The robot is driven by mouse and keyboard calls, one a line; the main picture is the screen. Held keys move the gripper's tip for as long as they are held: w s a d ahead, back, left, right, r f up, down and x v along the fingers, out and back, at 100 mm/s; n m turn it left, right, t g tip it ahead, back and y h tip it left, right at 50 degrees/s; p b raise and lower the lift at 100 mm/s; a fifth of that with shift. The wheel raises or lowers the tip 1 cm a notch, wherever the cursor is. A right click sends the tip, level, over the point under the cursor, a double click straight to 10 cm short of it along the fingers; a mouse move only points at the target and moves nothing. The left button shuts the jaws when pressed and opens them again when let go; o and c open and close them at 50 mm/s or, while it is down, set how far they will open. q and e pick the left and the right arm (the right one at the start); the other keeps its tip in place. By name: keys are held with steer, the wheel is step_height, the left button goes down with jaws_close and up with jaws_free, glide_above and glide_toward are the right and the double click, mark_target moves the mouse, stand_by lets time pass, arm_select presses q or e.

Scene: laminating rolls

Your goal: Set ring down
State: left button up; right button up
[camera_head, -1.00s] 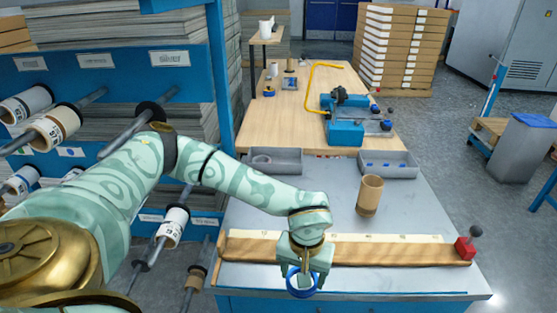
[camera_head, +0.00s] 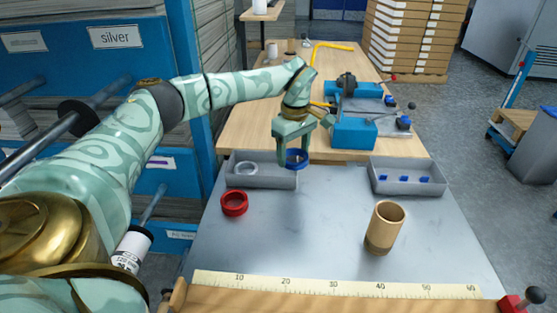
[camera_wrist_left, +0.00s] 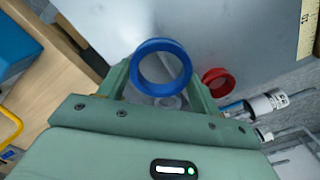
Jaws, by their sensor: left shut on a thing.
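My left gripper (camera_head: 295,157) points down over the right end of the left grey tray (camera_head: 262,183) and is shut on a blue ring (camera_head: 296,165). In the left wrist view, the blue ring (camera_wrist_left: 162,44) sits between the two fingers, its opening facing the camera. I cannot tell whether the ring touches the tray. A pale ring (camera_head: 246,175) lies in the left part of the same tray. A red ring (camera_head: 234,212) lies on the grey bench top in front of the tray; it also shows in the left wrist view (camera_wrist_left: 217,88). My right gripper is not in view.
A brown tube (camera_head: 382,232) stands on the bench at right. A grey tray (camera_head: 408,188) with small blue pieces is at the back right. A ruler strip (camera_head: 330,286) runs along the front. Blue machinery (camera_head: 352,134) stands behind. The bench's middle is clear.

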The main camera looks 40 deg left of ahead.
arm_select(q)
steer(key=b, duration=0.4)
glide_above(279, 174)
steer(key=d, duration=0.1)
step_height(279, 174, down, 7)
steer(key=shift+s+r, duration=0.1)
steer(key=shift+r, duration=0.1)
steer(key=shift+a+f, duration=0.15)
steer(key=shift+f, duration=0.05)
steer(key=f+b, duration=0.1)
steer(key=f, duration=0.1)
steer(key=f+b, duration=0.1)
steer(key=f, duration=0.1)
steer(key=shift+a+b, duration=0.3)
steer(key=shift+b, duration=0.05)
steer(key=shift+r, duration=0.25)
steer(key=shift+c, duration=0.4)
steer(key=o, duration=0.8)
steer(key=shift+f, duration=0.15)
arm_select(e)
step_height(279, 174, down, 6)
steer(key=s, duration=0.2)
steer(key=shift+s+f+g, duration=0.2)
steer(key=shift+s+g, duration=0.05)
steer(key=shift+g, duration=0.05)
